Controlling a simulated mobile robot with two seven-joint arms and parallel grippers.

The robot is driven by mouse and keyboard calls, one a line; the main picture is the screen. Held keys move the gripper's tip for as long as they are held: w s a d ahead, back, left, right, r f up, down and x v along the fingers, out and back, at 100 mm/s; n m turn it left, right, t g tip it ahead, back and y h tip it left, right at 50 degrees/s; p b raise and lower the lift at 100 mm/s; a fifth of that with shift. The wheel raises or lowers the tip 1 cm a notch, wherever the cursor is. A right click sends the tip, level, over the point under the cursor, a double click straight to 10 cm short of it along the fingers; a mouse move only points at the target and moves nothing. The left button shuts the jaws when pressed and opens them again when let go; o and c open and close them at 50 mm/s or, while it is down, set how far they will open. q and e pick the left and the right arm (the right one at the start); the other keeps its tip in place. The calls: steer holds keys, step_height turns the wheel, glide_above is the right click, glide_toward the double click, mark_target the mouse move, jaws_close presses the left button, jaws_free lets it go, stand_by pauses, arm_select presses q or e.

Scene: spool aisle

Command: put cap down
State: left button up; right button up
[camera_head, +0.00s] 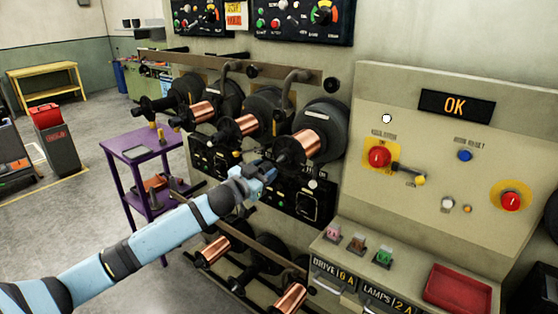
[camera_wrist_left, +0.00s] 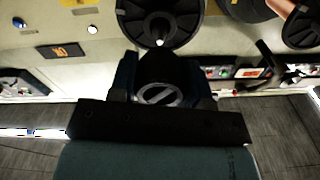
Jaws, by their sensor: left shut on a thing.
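My left gripper (camera_head: 266,172) comes in from the left and is in front of the spool rack. In the left wrist view its fingers (camera_wrist_left: 162,85) are shut on a dark round cap (camera_wrist_left: 160,95) with a slotted grey face. In the head view I cannot make out the cap clearly. A spool's black flange and hub (camera_wrist_left: 160,18) are just beyond the fingers in the wrist view. I cannot tell whether the cap touches the hub. The nearest upper copper spool (camera_head: 312,142) is just above and right of the gripper. My right gripper is not in view.
A purple cart (camera_head: 138,141) with small items stands left of the rack. Lower copper spools (camera_head: 290,298) hang below my arm. Floor is open at far left.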

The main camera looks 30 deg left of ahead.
arm_select(q)
steer(key=shift+s+a, duration=0.1)
steer(key=shift+s, duration=1.35)
